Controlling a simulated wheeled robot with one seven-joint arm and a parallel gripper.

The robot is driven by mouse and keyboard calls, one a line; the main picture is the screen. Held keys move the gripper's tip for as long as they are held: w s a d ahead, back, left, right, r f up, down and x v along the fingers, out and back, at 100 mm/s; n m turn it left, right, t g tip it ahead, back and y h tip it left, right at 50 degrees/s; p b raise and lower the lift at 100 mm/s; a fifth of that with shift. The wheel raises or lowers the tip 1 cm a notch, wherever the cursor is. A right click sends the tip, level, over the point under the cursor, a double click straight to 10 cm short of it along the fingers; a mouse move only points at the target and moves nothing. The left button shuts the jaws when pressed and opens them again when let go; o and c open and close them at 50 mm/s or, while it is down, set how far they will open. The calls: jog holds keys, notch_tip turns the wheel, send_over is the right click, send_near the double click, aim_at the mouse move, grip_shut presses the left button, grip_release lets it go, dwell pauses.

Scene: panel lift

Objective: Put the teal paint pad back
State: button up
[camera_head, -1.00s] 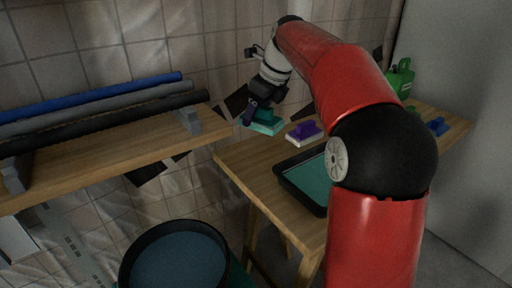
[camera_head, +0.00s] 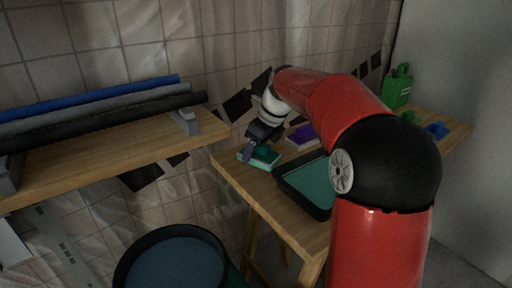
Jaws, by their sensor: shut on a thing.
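The teal paint pad (camera_head: 262,160) has a dark teal handle and a paler base. It is at the back left corner of the wooden table, level, on or just above the top; I cannot tell whether it touches. My gripper (camera_head: 257,148) is shut on its handle from above, and the fingers hide part of the handle.
A purple pad (camera_head: 301,135) sits just right of the teal one, partly behind my arm. A black tray (camera_head: 297,187) with teal paint lies in front. A shelf (camera_head: 120,155) with rolls is at left; a bucket (camera_head: 172,262) below.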

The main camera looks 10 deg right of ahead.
aim_at(271, 156)
jog(key=o, duration=1)
jog(key=shift+f, duration=0.1)
jog(key=p+v, duration=0.1)
jog(key=v, duration=1.1)
jog(key=shift+p, duration=0.4)
